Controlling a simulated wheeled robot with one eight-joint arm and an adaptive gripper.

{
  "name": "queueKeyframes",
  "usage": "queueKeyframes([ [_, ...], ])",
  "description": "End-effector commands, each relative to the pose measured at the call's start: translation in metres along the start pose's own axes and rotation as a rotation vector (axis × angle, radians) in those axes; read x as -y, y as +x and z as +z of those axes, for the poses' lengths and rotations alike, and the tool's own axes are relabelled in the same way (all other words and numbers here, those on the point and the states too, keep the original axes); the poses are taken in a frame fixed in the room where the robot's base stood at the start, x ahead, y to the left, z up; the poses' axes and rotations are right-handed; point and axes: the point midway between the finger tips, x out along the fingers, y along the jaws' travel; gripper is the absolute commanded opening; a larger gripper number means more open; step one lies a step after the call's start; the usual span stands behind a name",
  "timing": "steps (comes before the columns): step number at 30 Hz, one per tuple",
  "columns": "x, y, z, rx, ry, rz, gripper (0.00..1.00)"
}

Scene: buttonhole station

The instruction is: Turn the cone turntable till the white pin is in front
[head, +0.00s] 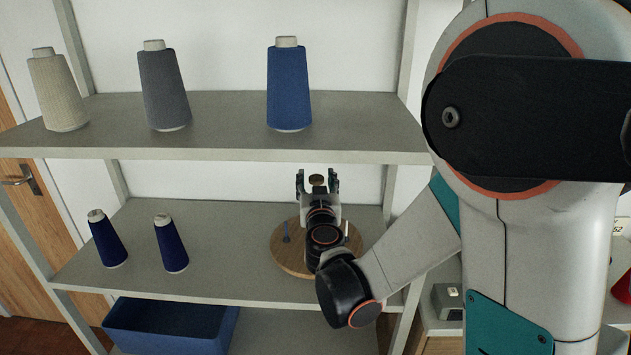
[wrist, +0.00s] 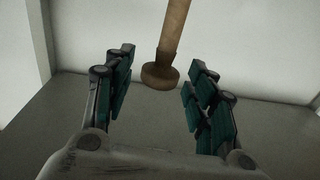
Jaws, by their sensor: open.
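The cone turntable (head: 283,258) is a round wooden disc on the middle shelf, partly hidden by my arm. The white pin (head: 346,229) stands upright at its right side. A wooden post with a brown knob (wrist: 160,76) shows in the wrist view; the knob also shows in the head view (head: 317,180). The turntable's middle and front are hidden.
Two dark blue cones (head: 107,239) (head: 171,244) stand left on the middle shelf (head: 215,245). Beige (head: 58,92), grey (head: 164,88) and blue (head: 289,86) cones stand on the upper shelf (head: 230,125), above and behind. A blue bin (head: 170,328) sits below.

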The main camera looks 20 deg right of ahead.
Motion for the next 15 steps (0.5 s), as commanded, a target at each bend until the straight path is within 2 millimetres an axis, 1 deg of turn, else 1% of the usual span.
queueKeyframes([
  [3, -0.001, 0.011, 0.0, 0.0, 0.0, 0.002, 0.51],
  [6, 0.0, 0.015, 0.0, 0.0, 0.0, 0.001, 0.51],
  [14, 0.0, 0.016, 0.0, 0.0, 0.0, 0.001, 0.51],
  [15, 0.0, 0.016, 0.0, 0.0, 0.0, 0.001, 0.47],
])
